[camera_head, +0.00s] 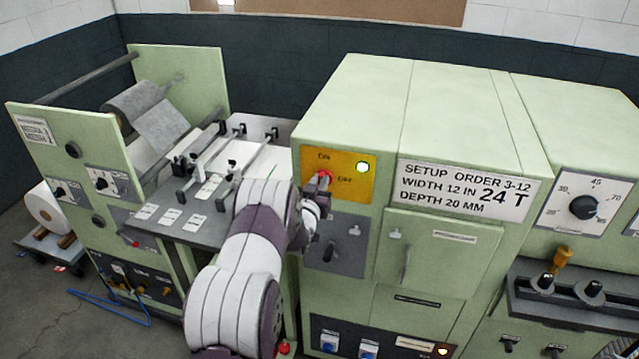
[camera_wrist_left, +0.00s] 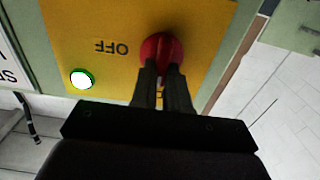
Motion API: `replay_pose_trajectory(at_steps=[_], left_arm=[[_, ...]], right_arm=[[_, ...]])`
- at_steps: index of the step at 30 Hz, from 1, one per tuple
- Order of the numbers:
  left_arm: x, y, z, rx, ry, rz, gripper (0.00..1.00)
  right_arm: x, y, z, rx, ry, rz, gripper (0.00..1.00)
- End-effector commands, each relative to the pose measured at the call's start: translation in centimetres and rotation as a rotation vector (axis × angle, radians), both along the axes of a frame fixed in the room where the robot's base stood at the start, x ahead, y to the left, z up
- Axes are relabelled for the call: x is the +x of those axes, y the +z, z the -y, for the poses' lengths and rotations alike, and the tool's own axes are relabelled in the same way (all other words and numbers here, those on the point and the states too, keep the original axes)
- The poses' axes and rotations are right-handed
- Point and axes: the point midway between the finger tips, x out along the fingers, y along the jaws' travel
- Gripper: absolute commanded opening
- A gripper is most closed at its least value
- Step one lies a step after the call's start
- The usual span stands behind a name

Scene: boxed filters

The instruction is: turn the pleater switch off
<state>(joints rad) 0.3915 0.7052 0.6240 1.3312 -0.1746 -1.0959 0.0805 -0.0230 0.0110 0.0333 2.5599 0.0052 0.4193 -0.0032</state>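The pleater switch is a red rotary knob (camera_head: 324,177) on a yellow panel (camera_head: 350,192) of the green machine. ON is printed above it and OFF to its right. A green lamp (camera_head: 362,167) on the panel is lit. My left gripper (camera_head: 313,190) is at the knob, its arm rising from below. In the left wrist view, which is upside down, its two dark fingertips (camera_wrist_left: 161,70) are close together on either side of the red knob's grip (camera_wrist_left: 161,48). The lit lamp (camera_wrist_left: 82,79) and OFF lettering show there too. The fingers mostly cover the ON lettering. My right gripper is not seen.
A grey panel with a dark handle (camera_head: 330,251) lies just below the yellow panel. A setup order sign (camera_head: 465,190) is to its right. A pleating table (camera_head: 200,225) with a roll of grey filter cloth (camera_head: 145,110) stands at the left.

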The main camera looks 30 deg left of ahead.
Motion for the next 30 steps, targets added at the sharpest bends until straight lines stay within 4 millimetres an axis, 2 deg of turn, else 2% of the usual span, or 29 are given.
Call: replay_pose_trajectory(at_steps=[8, 14, 30], left_arm=[[0.0, -0.2, 0.1, 0.016, 0.000, -0.004, 0.00], [0.0, -0.5, 0.2, 0.095, -0.001, -0.022, 0.00], [0.1, -1.2, 0.8, 0.561, -0.002, -0.133, 0.00]], right_arm=[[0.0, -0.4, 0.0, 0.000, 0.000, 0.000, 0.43], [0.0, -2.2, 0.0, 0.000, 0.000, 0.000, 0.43], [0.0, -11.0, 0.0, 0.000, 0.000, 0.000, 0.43]])
